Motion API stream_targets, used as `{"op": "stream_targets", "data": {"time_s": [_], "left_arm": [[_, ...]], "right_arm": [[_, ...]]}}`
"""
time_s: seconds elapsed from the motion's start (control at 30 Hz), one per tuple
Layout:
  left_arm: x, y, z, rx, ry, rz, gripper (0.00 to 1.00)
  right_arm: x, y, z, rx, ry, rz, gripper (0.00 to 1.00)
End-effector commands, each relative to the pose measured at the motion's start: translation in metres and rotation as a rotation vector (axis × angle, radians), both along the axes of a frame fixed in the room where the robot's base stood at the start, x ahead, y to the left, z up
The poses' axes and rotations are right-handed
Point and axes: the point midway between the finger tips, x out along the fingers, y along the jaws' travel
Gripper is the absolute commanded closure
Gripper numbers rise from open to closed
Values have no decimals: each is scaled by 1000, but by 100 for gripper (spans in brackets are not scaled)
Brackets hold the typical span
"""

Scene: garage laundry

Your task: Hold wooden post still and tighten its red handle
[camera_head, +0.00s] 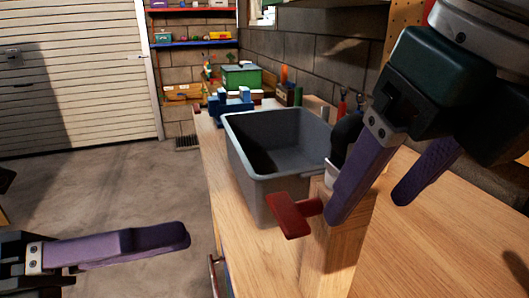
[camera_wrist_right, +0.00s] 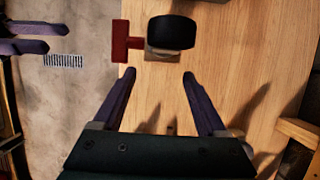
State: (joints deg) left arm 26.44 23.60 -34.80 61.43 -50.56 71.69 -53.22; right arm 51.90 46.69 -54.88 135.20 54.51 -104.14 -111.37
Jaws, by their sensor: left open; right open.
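The wooden post (camera_head: 338,245) stands upright on the workbench, with the red T-shaped handle (camera_head: 290,213) sticking out of its left side. In the right wrist view the handle (camera_wrist_right: 127,42) and part of the post (camera_wrist_right: 160,55) lie just beyond the fingertips. My right gripper (camera_head: 368,208) is open, with its purple fingers near the post top; in its wrist view (camera_wrist_right: 159,75) nothing is between them. My left gripper (camera_head: 185,237) is left of the bench over the floor, apart from the handle. Its two separated fingers show in the right wrist view (camera_wrist_right: 57,38).
A grey bin (camera_head: 300,180) stands on the bench behind the post. A black rounded object (camera_head: 347,135) is near the post; I cannot tell whether it is attached. A green box (camera_head: 241,76) and blue item (camera_head: 231,105) sit farther back. The bench's right side is mostly clear.

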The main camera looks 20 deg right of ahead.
Motion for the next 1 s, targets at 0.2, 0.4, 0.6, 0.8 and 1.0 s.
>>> {"op": "stream_targets", "data": {"time_s": [0.2,0.4,0.6,0.8,1.0], "left_arm": [[0,0,0,0,0,0,50],[0,0,0,0,0,0,50],[0,0,0,0,0,0,50],[0,0,0,0,0,0,50],[0,0,0,0,0,0,50]], "right_arm": [[13,-1,-19,-9,-20,0,25],[28,0,-54,-7,-22,-1,25],[39,1,-79,-5,-24,0,25],[43,1,-88,-6,-27,0,25],[43,1,-88,-6,-27,0,25]]}}
